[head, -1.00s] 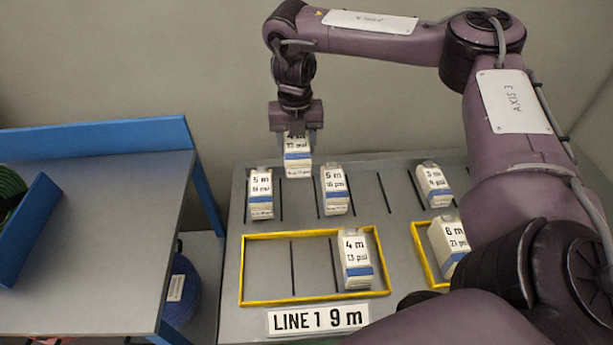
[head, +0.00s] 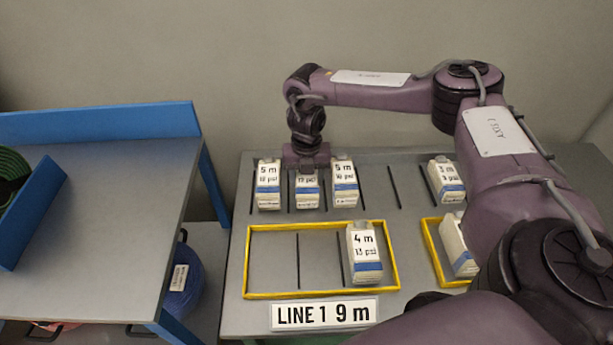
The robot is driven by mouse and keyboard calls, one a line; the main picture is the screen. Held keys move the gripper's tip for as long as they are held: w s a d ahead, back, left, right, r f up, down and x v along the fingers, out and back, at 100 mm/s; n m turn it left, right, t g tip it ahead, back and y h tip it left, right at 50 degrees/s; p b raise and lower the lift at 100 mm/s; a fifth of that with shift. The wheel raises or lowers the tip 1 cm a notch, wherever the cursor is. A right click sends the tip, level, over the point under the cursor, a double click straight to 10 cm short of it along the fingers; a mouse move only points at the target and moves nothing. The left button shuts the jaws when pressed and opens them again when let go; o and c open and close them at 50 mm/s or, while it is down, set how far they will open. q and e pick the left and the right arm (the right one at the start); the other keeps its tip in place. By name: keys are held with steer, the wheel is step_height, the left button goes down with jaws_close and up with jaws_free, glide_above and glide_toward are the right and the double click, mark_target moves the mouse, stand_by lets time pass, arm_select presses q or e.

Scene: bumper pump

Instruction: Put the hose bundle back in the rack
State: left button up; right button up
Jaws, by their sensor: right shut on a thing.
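My right gripper (head: 306,163) points down and is shut on a white carton (head: 307,199) with a blue band. Its label is partly covered by the jaws; "4 m" was readable earlier. The carton is in the back row of the grey table, between a left "5 m" carton (head: 268,185) and a right "5 m" carton (head: 344,185). I cannot tell whether it touches the table. A coiled green hose (head: 10,172) shows at the left edge behind a blue panel. A blue coil (head: 188,280) with a white tag is under the left bench. My left gripper is not in view.
A "4 m 13 psi" carton (head: 364,255) stands in the yellow frame (head: 250,262), whose left slots are empty. A sign (head: 323,315) reads "LINE 1 9 m". More cartons stand right, one (head: 457,245) partly behind my arm.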

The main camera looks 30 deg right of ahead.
steer(key=o, duration=1.2)
steer(key=shift+f, duration=0.1)
steer(key=shift+o, duration=0.2)
step_height(320, 180, up, 5)
steer(key=shift+r+b, duration=0.15)
steer(key=shift+b, duration=0.35)
step_height(320, 180, up, 7)
steer(key=p, duration=0.2)
